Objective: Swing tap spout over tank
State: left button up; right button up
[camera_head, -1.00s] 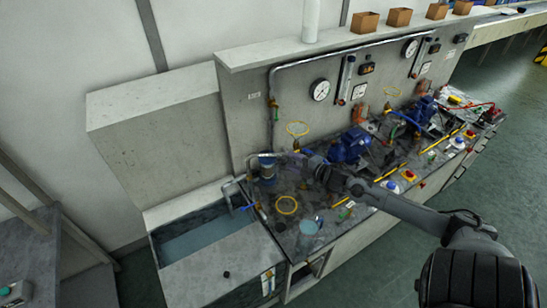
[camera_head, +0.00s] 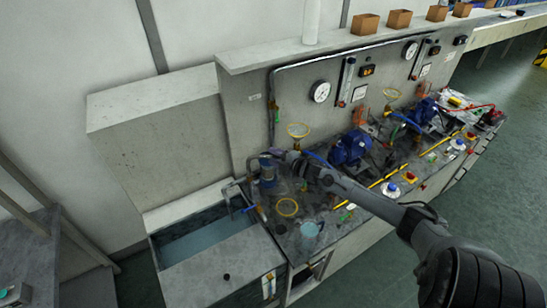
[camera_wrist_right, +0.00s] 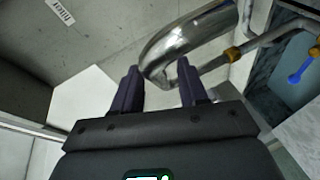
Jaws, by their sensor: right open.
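The tank (camera_head: 157,252) is a grey basin with blue water at the left end of the bench. A thin grey pipe (camera_head: 227,188) bends over its right rim. In the right wrist view, a thick chrome bent pipe (camera_wrist_right: 197,42), seemingly the tap spout, curves down to just beyond my fingertips; contact cannot be told. A blue lever (camera_wrist_right: 301,68) and brass fittings show to its right. My right gripper (camera_head: 284,156) is open beside a blue-grey cylinder (camera_head: 267,172), right of the tank; its fingers (camera_wrist_right: 159,67) are spread with nothing clearly held. My left gripper is out of view.
Blue pumps (camera_head: 350,147), gauges (camera_head: 320,90) and hoses crowd the bench to the right. A grey wall panel rises behind. The floor in front is clear.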

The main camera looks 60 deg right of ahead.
jog(key=shift+w+f, duration=0.1)
jog(key=shift+w, duration=0.3)
grip_shut()
